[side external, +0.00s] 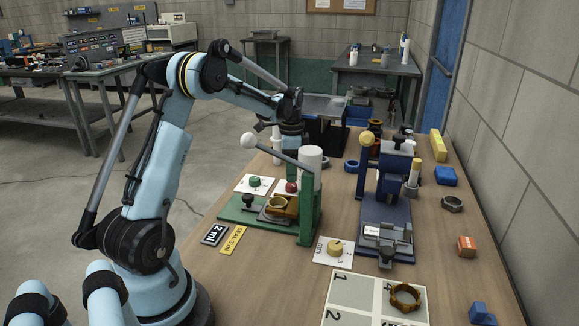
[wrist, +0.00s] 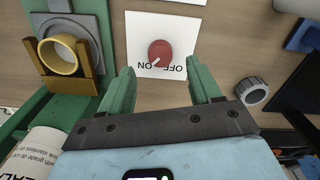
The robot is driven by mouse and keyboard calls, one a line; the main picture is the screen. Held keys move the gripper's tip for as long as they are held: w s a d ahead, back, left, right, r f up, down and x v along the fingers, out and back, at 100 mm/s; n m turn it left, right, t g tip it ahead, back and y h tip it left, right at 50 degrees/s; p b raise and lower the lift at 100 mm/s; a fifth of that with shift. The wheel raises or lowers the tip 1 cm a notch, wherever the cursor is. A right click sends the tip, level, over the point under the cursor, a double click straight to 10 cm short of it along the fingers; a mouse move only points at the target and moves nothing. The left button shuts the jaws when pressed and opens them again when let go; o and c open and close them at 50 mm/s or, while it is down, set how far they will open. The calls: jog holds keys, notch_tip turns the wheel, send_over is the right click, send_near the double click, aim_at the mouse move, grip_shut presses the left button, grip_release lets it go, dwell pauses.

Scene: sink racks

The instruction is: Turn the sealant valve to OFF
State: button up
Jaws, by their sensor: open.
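A red knob (wrist: 160,52) sits on a white card (wrist: 165,22) marked ON and OFF. Its white pointer mark lies toward the ON word. The knob also shows in the side view (side external: 291,187), next to the green press. I cannot read which valve it is. My gripper (wrist: 164,78) is open and empty, its green fingers spread either side of the card's near edge, with the knob beyond them. In the side view my gripper (side external: 291,148) is above the board behind the green press's lever, partly hidden. A green knob (side external: 255,181) and a yellow knob (side external: 335,246) sit on other cards.
The green press (side external: 306,215) with a white cylinder (side external: 311,160) stands close to my gripper. A yellow ring (wrist: 60,55) sits in its holder at left in the wrist view. A grey ribbed cap (wrist: 252,91) is at right. A blue press (side external: 384,205) stands further right.

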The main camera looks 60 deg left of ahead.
aim_at(291, 184)
jog(key=shift+f, duration=2.35)
jog(key=c, duration=1)
jog(key=shift+c, duration=0.2)
